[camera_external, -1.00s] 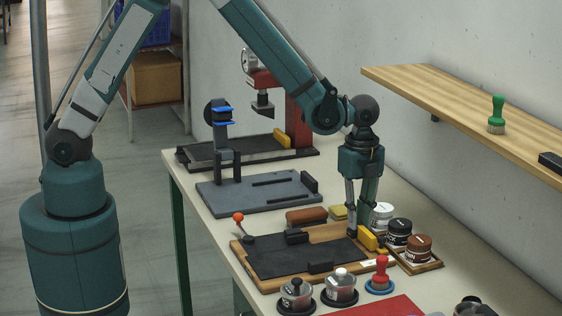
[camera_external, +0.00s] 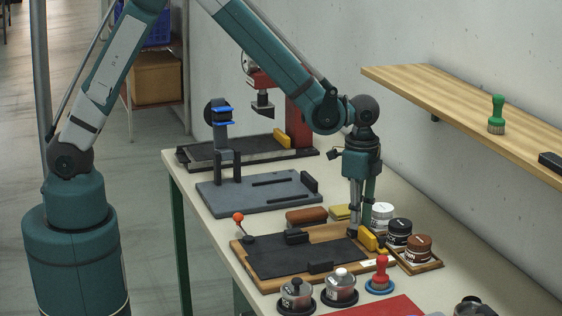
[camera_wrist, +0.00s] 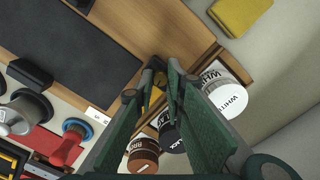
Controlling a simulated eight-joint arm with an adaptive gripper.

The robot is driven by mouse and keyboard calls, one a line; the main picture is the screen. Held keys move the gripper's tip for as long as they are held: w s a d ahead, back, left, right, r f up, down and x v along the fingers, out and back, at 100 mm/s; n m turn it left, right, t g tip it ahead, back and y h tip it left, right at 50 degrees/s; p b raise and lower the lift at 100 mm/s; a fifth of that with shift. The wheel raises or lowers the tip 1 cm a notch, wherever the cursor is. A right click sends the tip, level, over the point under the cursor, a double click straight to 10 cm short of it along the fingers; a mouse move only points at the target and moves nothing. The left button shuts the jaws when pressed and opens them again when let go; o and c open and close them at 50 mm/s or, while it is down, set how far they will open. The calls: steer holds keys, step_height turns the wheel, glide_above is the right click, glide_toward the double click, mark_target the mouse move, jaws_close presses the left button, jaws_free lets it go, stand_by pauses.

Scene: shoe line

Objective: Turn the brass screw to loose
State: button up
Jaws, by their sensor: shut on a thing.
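My gripper (camera_external: 355,233) points straight down at the right end of a wooden board with a black pad (camera_external: 300,258). Its fingers are close together and shut on the brass screw, which the fingertips hide in the external view. In the wrist view the fingertips (camera_wrist: 166,72) meet over the board's edge beside a small black part. The screw itself cannot be made out there, so how far it is turned does not show. A yellow block (camera_external: 368,239) stands right beside the fingertips.
A tray with white, black and brown jars (camera_external: 418,248) is close to the right of the fingers. A red-handled tool (camera_external: 380,274) and metal pots (camera_external: 340,286) stand in front. A brown brush (camera_external: 306,215) and yellow cloth (camera_external: 341,212) lie behind. A wooden shelf (camera_external: 460,110) is at right.

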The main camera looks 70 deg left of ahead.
steer(key=shift+n+b, duration=0.4)
steer(key=shift+n, duration=0.9)
steer(key=o, duration=0.9)
steer(key=shift+r, duration=0.1)
steer(key=shift+r, duration=1.1)
steer(key=shift+a+r, duration=0.1)
steer(key=shift+r, duration=2.75)
